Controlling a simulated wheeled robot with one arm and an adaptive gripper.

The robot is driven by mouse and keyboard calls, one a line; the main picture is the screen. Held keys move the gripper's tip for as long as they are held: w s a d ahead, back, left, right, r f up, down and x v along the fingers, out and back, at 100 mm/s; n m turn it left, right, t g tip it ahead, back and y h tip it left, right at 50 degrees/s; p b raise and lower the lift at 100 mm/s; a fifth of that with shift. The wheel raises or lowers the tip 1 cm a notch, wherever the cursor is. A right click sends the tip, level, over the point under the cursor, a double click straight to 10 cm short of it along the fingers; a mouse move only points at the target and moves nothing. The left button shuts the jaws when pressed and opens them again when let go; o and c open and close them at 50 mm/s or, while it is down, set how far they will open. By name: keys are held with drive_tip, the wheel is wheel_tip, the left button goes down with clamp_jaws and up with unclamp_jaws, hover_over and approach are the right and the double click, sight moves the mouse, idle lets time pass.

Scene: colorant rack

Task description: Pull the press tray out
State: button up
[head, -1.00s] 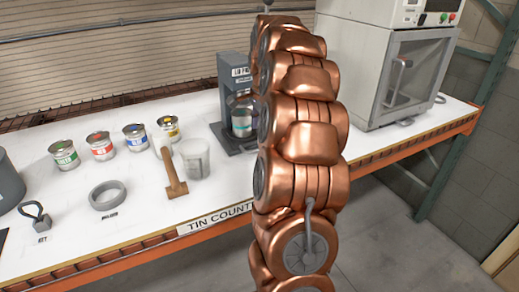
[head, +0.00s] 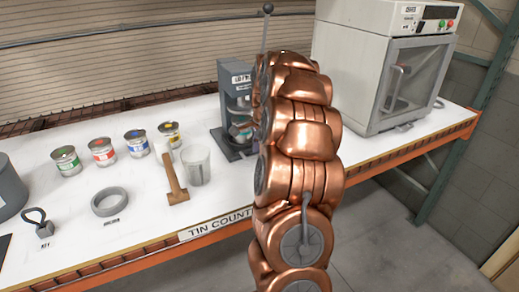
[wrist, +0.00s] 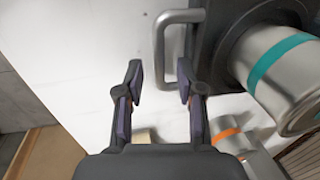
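The grey press (head: 233,85) stands at the back of the bench in the head view, partly hidden by my arm. Its dark press tray (head: 232,150) is low at its front. In the wrist view a grey U-shaped handle (wrist: 161,50) sticks out from the dark tray block (wrist: 212,45). The head view hides my gripper behind my arm.
A lever with a ball knob (head: 266,28) rises behind my arm. A white cabinet (head: 350,60) stands to the right. Several paint tins (head: 103,151), a grey ring (head: 110,202), a mallet (head: 174,180) and a clear cup (head: 196,165) stand left. An orange-banded tin (wrist: 226,134) shows in the wrist view.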

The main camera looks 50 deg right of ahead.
clamp_jaws()
idle(0.6)
